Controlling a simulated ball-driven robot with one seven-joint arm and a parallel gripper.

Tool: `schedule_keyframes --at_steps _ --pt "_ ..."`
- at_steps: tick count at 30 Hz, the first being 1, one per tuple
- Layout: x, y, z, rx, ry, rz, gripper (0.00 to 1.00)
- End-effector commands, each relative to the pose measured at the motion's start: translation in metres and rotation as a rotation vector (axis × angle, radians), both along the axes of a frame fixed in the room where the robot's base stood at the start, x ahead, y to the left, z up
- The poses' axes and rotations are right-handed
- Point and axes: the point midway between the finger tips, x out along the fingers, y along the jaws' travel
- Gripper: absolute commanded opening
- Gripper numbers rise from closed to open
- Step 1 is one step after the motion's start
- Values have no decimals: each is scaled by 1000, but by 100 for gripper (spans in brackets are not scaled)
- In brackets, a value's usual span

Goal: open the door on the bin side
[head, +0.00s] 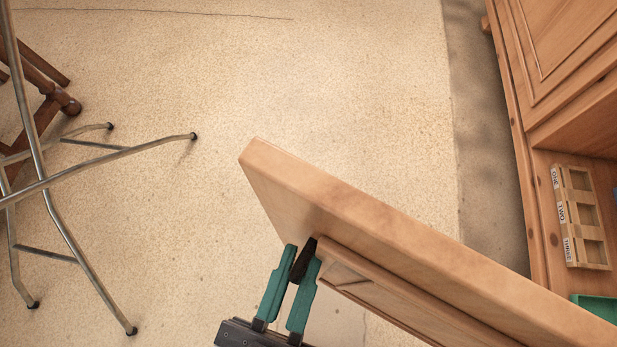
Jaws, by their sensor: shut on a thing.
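The wooden door (340,205) stands out from the dresser (545,225), swung open at an angle, its top edge running from the middle of the view to the lower right. My gripper (303,252), with green fingers, is shut on the dark door handle (301,262) on the door's panelled face, close to its free edge. The fingers hide part of the handle. The door's hinge side and lower part are out of view. I cannot make out a bin for certain.
A wooden rack labelled ONE, TWO, THREE (580,217) lies inside the dresser, near a partly seen green container (597,305). Metal chair or table legs (62,235) and a dark wooden leg (48,90) stand at the left. The floor (240,90) between is clear.

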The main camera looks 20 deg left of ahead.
Motion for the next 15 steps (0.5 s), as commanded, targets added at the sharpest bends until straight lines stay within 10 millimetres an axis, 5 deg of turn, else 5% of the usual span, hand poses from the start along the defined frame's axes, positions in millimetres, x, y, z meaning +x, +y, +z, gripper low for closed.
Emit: schedule_keyframes --at_steps 11,12,15 --pt "-1 -1 1 0 -1 -1 0" --pt "-1 -1 1 0 -1 -1 20" --pt "-1 0 1 0 -1 -1 28"
